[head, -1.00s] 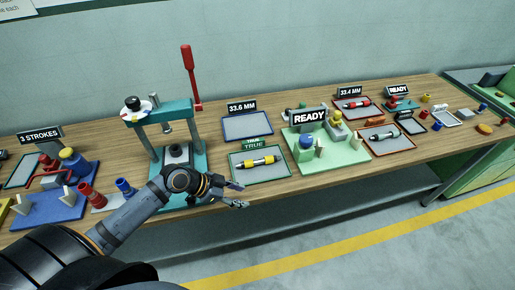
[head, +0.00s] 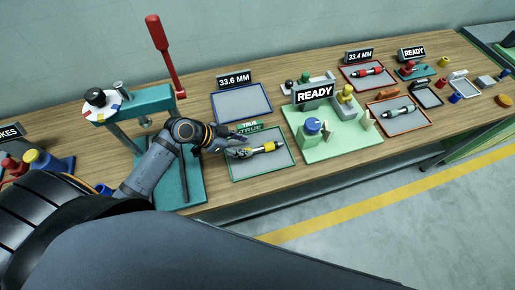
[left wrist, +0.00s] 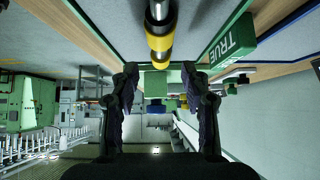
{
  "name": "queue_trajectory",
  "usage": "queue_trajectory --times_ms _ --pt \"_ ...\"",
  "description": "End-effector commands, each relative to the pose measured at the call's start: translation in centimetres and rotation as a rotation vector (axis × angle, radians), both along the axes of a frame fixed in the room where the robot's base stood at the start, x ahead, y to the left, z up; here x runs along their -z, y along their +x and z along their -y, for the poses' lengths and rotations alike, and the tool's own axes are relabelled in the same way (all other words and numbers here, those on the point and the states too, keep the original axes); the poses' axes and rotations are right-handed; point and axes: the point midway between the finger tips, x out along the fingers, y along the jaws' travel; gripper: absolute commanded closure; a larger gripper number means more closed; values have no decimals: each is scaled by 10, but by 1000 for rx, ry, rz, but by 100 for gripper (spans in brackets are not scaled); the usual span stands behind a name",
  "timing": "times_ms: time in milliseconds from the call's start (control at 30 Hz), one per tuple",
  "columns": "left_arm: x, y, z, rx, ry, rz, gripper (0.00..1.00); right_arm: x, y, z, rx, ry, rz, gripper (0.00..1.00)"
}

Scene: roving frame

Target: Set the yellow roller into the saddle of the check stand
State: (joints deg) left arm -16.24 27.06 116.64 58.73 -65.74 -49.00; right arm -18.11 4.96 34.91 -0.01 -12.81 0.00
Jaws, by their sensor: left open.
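The yellow roller (head: 268,147), a grey shaft with yellow bands, lies in the green-rimmed tray (head: 262,175) marked TRUE. My left gripper (head: 241,147) is open at the roller's left part and hides some of it. In the left wrist view the roller (left wrist: 158,42) runs down from the top edge, in line with the gap between the open fingers (left wrist: 160,92); contact is not visible. The check stand (head: 345,148), a light green base with a READY sign, stands right of the tray. It carries a blue-topped knob and a yellow part; I cannot make out its saddle clearly.
The teal press (head: 180,190) with a red lever stands left of the tray, close to my left arm. An empty blue-rimmed tray (head: 241,119) is behind.

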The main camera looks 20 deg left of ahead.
Motion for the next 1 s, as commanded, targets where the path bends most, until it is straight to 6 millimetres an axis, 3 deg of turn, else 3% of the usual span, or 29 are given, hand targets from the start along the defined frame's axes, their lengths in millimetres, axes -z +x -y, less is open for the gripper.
queue_trajectory --times_ms 300,467,667,933,1000 --pt "12 7 11 3 0 -2 54 -5 32 -3 -1 4 49 47" --pt "18 13 23 -1 -7 -3 54 -14 28 -7 1 8 43 47" --pt "42 25 40 0 -4 -2 54 -23 16 -11 3 13 26 47" --pt "48 26 42 3 2 -1 54 -22 17 -7 1 9 26 47" --pt "48 26 42 3 2 -1 62 -22 17 -6 1 8 26 47"
